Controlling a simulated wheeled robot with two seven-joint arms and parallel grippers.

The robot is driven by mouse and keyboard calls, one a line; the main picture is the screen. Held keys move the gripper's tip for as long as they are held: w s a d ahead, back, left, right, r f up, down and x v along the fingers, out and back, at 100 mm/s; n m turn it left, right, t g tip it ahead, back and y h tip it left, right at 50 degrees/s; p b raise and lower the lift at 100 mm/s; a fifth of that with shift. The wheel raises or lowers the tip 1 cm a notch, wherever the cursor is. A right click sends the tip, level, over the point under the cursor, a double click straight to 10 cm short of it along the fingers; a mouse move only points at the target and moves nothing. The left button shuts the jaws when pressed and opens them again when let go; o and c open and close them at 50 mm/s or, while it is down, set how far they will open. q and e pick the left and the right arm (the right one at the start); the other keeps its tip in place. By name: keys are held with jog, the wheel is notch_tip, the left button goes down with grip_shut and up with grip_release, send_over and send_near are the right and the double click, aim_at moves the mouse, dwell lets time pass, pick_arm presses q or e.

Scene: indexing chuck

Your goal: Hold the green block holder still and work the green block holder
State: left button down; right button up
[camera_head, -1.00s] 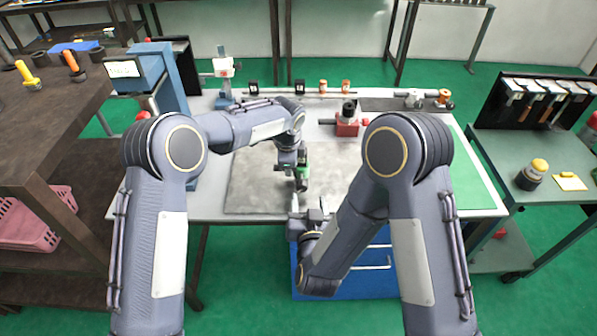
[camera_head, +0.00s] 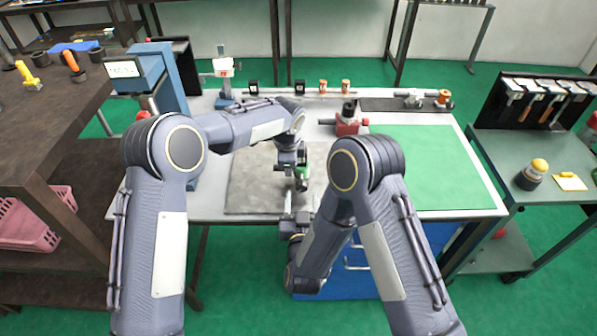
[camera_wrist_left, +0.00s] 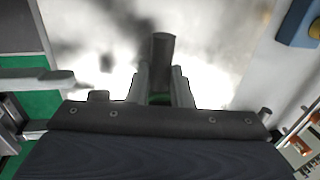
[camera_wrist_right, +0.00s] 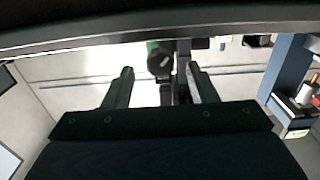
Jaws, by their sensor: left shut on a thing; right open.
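The green block holder (camera_head: 306,157) is over the grey mat, mostly hidden by my left arm in the head view. My left gripper (camera_head: 301,184) is shut on it from above. In the left wrist view, a dark cylindrical part (camera_wrist_left: 162,52) stands between the fingers, with a little green low between them. My right gripper (camera_head: 299,214) is open at the table's front edge, nearer than the holder. In the right wrist view, the holder's green side (camera_wrist_right: 152,46) and dark round end show beyond and between the open fingers (camera_wrist_right: 160,75), apart from them.
The grey mat (camera_head: 255,190) lies under my left gripper. A red-based fixture (camera_head: 347,127) stands behind it, and a blue press-like stand (camera_head: 165,80) is at left. The green mat (camera_head: 430,165) at right is clear. A blue drawer cabinet (camera_head: 370,270) is below the table.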

aim_at(302, 190)
jog(key=shift+w, duration=2.4)
jog(key=c, duration=1)
jog(key=shift+o, duration=0.2)
jog(key=n, duration=0.5)
jog(key=shift+n, duration=0.3)
jog(key=o, duration=1)
jog(key=shift+c, duration=0.2)
jog(key=shift+d, duration=0.1)
